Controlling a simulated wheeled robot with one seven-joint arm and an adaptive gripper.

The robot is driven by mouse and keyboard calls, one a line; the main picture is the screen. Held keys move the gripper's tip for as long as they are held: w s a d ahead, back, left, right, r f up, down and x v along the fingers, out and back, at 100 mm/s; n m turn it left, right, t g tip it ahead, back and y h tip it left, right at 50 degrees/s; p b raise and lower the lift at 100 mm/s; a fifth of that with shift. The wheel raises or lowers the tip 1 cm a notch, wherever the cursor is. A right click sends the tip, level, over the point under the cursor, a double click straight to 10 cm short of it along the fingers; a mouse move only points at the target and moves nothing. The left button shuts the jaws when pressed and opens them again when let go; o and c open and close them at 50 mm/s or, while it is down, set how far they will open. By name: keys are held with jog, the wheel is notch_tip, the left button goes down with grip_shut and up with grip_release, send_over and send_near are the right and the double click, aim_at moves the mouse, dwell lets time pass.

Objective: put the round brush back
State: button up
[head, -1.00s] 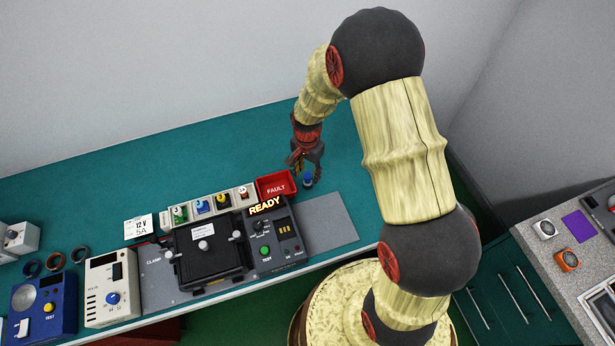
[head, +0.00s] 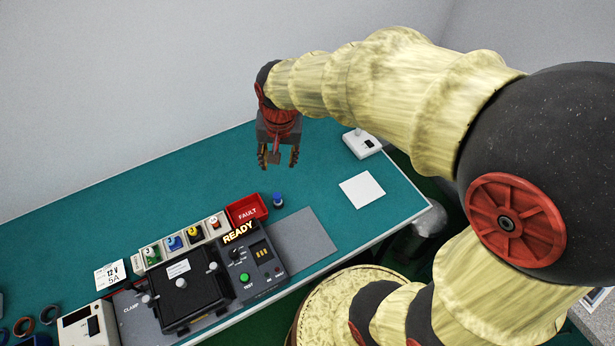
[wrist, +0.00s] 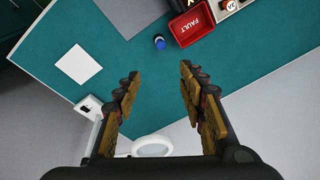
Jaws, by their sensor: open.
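A small round upright piece with a blue top and dark lower part (head: 278,200), which I take for the round brush, stands on the green bench just right of the red FAULT bin (head: 247,211). In the wrist view it (wrist: 159,42) shows beyond my fingertips, with the red bin (wrist: 192,23) to its right. Its bristles are too small to make out. My gripper (head: 278,165) is open and empty, above the bench and behind the brush in the head view. In the wrist view my gripper (wrist: 158,75) has clear space between its fingers.
A grey mat (head: 298,236) lies right of the READY tester (head: 253,268). A white square (head: 362,190) and a white switch box (head: 361,143) are at the right. A white ring-shaped thing (wrist: 154,144) shows low in the wrist view. Bench around the brush is mostly clear.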

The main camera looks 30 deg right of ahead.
jog(key=s+r+n+t, duration=0.1)
jog(key=s+r+n, duration=0.2)
jog(key=s+r, duration=0.2)
jog(key=s+r+n+t, duration=0.2)
jog(key=s+r, duration=0.4)
jog(key=s, duration=0.4)
jog(key=shift+s+n, duration=0.35)
jog(key=shift+n, duration=0.25)
notch_tip(320, 180, down, 11)
jog(key=b, duration=1)
jog(key=shift+r+b, duration=0.2)
jog(key=shift+b, duration=0.15)
